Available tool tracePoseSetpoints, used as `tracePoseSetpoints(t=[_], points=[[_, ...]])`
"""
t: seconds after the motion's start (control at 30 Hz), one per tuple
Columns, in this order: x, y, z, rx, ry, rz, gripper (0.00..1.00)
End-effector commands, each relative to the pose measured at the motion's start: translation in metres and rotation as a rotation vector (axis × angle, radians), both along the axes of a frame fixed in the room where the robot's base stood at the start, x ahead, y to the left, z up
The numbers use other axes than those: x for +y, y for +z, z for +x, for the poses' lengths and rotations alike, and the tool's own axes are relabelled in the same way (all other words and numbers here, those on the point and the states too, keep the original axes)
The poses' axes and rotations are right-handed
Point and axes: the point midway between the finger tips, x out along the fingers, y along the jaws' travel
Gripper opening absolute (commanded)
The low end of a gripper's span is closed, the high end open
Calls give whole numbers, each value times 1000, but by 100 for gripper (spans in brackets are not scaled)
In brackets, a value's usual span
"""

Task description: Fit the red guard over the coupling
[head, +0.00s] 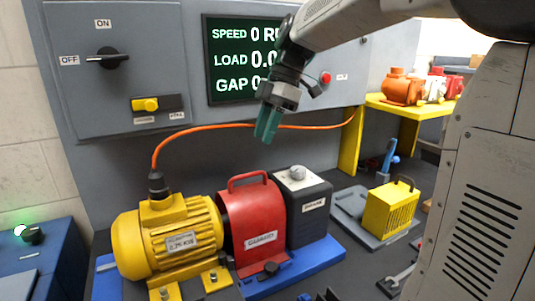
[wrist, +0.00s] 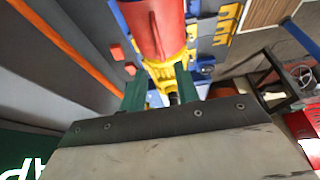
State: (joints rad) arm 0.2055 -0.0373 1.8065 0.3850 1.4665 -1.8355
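The red guard (head: 252,212), with a handle on top and a label, stands upright on the blue base between the yellow motor (head: 168,238) and the dark grey block (head: 303,207). The coupling is not visible in the head view; the guard and its neighbours hide that spot. My gripper (head: 265,125) hangs above the guard, apart from it. In the wrist view my green fingers (wrist: 160,92) are spread apart with nothing held. Beyond them are a red rounded body (wrist: 155,30) and a yellow part (wrist: 167,72); I cannot tell which parts these are.
The orange cable (head: 230,126) runs from the motor along the wall panel behind my gripper. A yellow finned box (head: 391,207) stands at the right. Coloured motors (head: 402,88) sit on the yellow stand. A dark blue cabinet (head: 40,262) is at the lower left.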

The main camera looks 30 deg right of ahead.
Motion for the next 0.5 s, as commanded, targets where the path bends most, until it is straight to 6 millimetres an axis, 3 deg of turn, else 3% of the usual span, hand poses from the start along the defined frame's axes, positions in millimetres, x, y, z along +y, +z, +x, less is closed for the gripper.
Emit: tracePoseSetpoints(t=[0.17,0.27,0.5], points=[[1,3,-7,10,-30,-10,31],[7,0,-31,51,-143,-42,31],[22,-33,-141,181,-729,-179,31]])
